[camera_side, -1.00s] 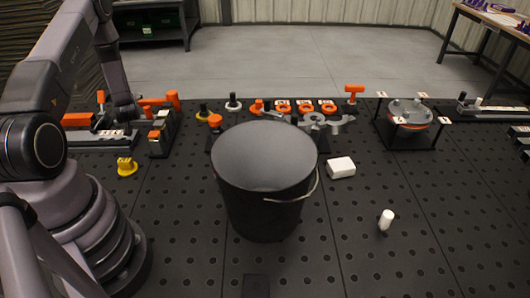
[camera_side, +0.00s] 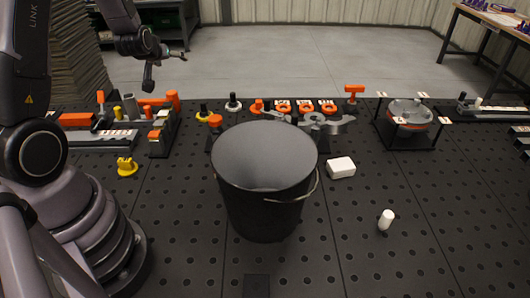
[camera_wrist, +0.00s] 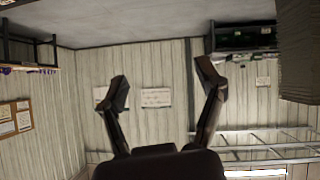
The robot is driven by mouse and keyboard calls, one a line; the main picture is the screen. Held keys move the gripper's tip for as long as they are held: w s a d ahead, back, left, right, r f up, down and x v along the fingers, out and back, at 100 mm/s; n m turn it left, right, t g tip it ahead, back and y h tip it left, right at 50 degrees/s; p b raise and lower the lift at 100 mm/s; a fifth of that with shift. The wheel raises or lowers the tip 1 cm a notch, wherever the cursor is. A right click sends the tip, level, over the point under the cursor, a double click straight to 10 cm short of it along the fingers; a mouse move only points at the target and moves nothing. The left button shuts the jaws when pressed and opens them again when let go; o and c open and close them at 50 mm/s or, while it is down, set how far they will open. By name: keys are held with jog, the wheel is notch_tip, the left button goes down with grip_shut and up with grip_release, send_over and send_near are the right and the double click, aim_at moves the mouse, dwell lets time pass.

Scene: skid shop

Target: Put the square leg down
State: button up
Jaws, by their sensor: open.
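My gripper (camera_side: 165,71) is raised in the air above and behind the left rack of parts in the side view. Its two fingers are spread and nothing is between them. I cannot pick out the square leg for certain. Several small parts stand in the left fixture (camera_side: 98,137) and the dark block holder (camera_side: 157,148) below the gripper, too small to tell apart.
A black bucket (camera_side: 262,215) stands mid-table. Beside it are a white block (camera_side: 341,167), a white cylinder (camera_side: 386,219) and a yellow part (camera_side: 126,167). Orange rings (camera_side: 305,106) and a round fixture (camera_side: 409,113) line the back. The front right of the perforated table is mostly clear.

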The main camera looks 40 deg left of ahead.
jog(key=s+d+r+m+h, duration=0.35)
jog(key=d+r, duration=0.25)
jog(key=d, duration=0.3)
jog(key=s+d+r+m+h, duration=0.2)
jog(key=s+d+r+m, duration=0.15)
jog(key=d+r, duration=0.45)
jog(key=s+d+m+g+h, duration=0.1)
jog(key=s+d, duration=0.2)
jog(key=s, duration=0.5)
jog(key=s+d+r+m+g, duration=0.1)
jog(key=s+d+m+g, duration=0.1)
jog(key=s, duration=0.6)
jog(key=shift+d+r+h, duration=0.25)
jog(key=shift+d+h, duration=0.1)
jog(key=shift+d, duration=0.25)
